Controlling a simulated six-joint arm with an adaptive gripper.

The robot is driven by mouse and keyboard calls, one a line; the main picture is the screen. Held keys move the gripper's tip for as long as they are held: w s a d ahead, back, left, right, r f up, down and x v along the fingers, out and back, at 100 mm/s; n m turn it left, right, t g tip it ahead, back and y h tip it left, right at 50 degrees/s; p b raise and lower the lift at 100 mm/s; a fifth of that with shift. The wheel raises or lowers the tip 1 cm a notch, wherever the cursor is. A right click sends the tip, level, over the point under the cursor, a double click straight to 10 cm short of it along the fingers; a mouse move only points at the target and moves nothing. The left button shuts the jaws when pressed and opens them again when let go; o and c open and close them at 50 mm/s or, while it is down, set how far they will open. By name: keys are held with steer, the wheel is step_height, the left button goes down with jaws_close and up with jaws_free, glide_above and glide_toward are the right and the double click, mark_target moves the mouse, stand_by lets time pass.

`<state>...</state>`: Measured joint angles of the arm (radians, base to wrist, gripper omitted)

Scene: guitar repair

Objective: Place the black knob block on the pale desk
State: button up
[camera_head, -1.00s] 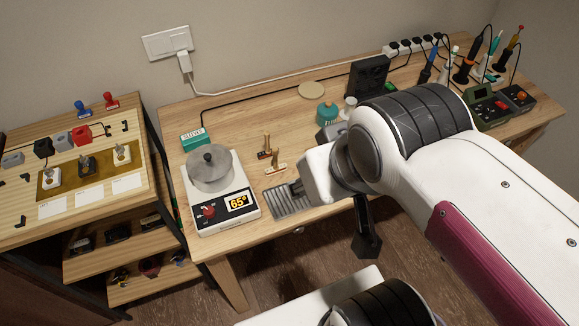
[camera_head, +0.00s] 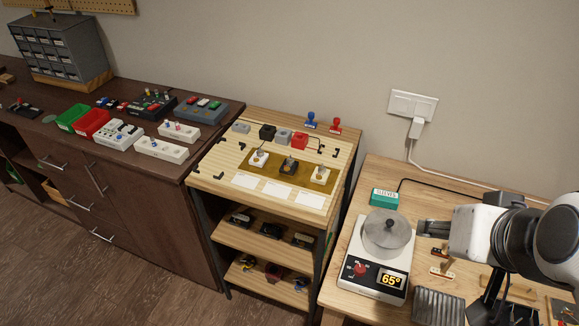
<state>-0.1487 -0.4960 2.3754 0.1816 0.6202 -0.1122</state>
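A black block with a knob on top (camera_head: 289,166) sits in the middle of a brown mat (camera_head: 243,165), between two pale knob blocks (camera_head: 258,159) (camera_head: 320,175). The mat lies on a pale wooden shelf unit's top (camera_head: 215,179). A plain black block (camera_head: 267,132) stands behind it. The pale desk (camera_head: 352,228) is at the right. My gripper (camera_head: 428,229) is over this desk, pointing left beside a metal pot (camera_head: 388,232), well right of the knob blocks. Its fingers are small and seen from the side, so I cannot tell their opening.
The pot stands on a white heater (camera_head: 372,275) reading 65. A green sleeves box (camera_head: 384,198), a ridged grey tray (camera_head: 438,307) and small parts (camera_head: 441,272) crowd the desk. A red block (camera_head: 300,141) and grey blocks stand behind the mat. A dark cabinet (camera_head: 120,200) is at left.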

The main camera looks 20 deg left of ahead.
steer(key=w+a+r+n+t+y, duration=0.1)
steer(key=w+a+y, duration=0.1)
steer(key=w+a, duration=1)
steer(key=t, duration=0.4)
glide_above(289, 163)
steer(key=s+d, duration=0.5)
steer(key=d, duration=0.1)
step_height(289, 163, down, 11)
steer(key=a+f+h, duration=0.1)
steer(key=a+f, duration=0.1)
steer(key=f, duration=0.1)
steer(key=a+f, duration=0.1)
steer(key=f, duration=0.2)
steer(key=a+f+t+h, duration=0.1)
steer(key=a+f, duration=0.1)
steer(key=f, duration=0.1)
steer(key=shift+s+a+f+h, duration=0.3)
steer(key=shift+s+a, duration=0.05)
steer(key=shift+s, duration=0.05)
steer(key=shift+s+a+f, duration=0.15)
steer(key=shift+s+f, duration=0.05)
steer(key=shift+f, duration=0.3)
steer(key=shift+w, duration=0.1)
steer(key=shift+x, duration=1.25)
